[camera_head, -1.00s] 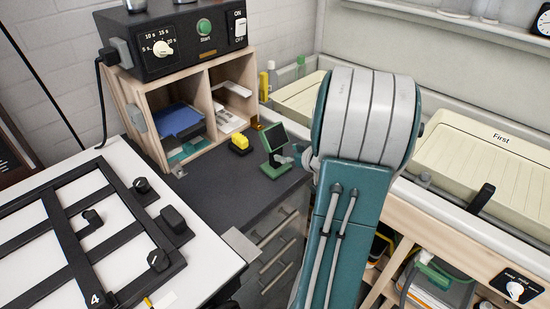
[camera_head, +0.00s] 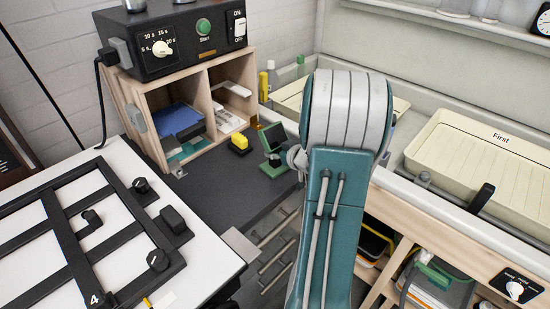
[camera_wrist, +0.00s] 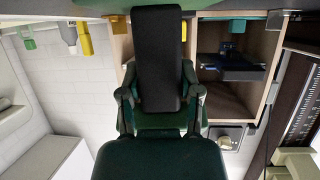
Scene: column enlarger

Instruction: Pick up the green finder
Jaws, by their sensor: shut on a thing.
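The green finder (camera_head: 277,166) has a green base and a tilted dark plate in a green frame. It appears upright at the right edge of the dark desktop, near a small yellow object. My gripper (camera_head: 297,158) is at its right side, mostly hidden behind my teal arm. In the wrist view, which is upside down, my gripper's fingers (camera_wrist: 161,102) are shut on the finder (camera_wrist: 158,60), one on each side. I cannot tell any gap between base and desktop.
A wooden cubby (camera_head: 206,110) with a black timer box (camera_head: 178,45) on top stands behind the finder. The yellow object (camera_head: 240,143) sits close to its left. A white table with a black easel (camera_head: 60,215) is at left; cream trays (camera_head: 500,165) are at right.

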